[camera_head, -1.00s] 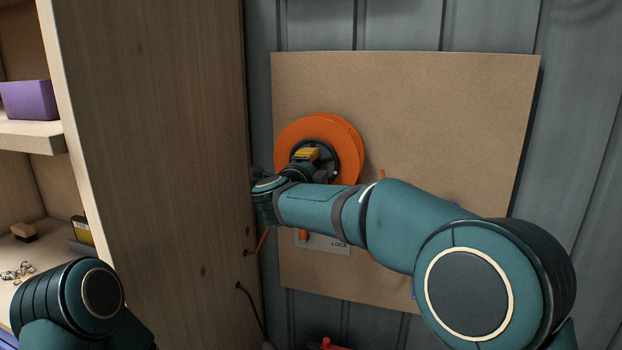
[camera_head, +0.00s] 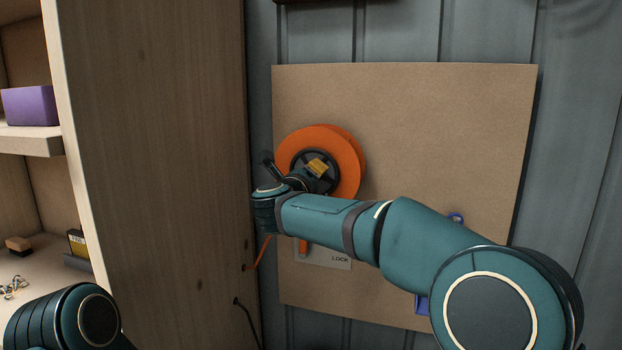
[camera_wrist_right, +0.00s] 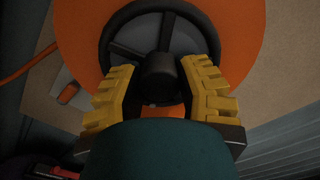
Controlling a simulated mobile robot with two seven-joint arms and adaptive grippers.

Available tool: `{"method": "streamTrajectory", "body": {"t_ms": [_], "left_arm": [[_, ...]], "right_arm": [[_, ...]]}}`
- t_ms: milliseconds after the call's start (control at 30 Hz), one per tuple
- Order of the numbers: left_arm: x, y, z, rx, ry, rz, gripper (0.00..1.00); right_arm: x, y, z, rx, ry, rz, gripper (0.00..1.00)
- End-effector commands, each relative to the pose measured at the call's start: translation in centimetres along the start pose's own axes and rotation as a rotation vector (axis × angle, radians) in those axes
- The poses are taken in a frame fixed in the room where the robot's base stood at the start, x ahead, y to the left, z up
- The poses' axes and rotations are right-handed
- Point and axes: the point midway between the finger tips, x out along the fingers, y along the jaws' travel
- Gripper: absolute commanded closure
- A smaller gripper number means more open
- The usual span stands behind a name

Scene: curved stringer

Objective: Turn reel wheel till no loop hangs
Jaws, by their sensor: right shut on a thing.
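The orange reel (camera_head: 345,165) is mounted on a brown board, with a dark spoked wheel (camera_head: 328,164) on its front. My right gripper (camera_head: 316,168) is at the wheel. In the right wrist view, the yellow fingers of my right gripper (camera_wrist_right: 162,80) are shut on the wheel's dark knob (camera_wrist_right: 161,72), with the wheel's rim (camera_wrist_right: 118,25) and spokes around it. An orange line (camera_head: 263,251) runs from a hole in the wooden panel toward the reel; my arm hides part of it. An orange lever (camera_head: 303,246) sits by a LOCK label (camera_head: 340,259). My left gripper is not in view.
The brown board (camera_head: 450,130) hangs on a grey panelled wall. A tall wooden panel (camera_head: 160,130) stands close on the left, beside shelves with a purple box (camera_head: 30,106). A black cable (camera_head: 249,318) hangs low by the panel. Blue parts (camera_head: 422,304) show behind my right arm.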

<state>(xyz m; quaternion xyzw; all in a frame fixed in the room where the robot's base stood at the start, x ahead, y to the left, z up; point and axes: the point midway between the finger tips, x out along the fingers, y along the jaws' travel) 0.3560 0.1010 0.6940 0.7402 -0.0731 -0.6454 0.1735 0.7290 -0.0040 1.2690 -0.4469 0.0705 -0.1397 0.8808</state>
Motion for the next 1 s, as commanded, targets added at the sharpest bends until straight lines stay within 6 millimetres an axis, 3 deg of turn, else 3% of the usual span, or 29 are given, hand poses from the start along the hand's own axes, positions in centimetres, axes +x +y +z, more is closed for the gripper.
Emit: {"method": "streamTrajectory", "body": {"t_ms": [500, 533, 600, 1000], "left_arm": [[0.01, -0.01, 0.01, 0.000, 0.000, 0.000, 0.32], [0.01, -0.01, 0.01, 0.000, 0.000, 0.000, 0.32], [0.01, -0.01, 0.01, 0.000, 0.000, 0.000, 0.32], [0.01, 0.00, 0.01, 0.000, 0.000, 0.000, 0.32]], "right_arm": [[0.08, -0.08, -0.10, 0.019, 0.002, -0.002, 1.00], [0.08, -0.08, -0.11, 0.019, 0.002, -0.002, 0.56], [0.08, -0.07, -0.10, 0.019, 0.002, -0.002, 0.32], [-0.44, 0.03, 0.00, 0.018, 0.000, 0.001, 0.32]]}}
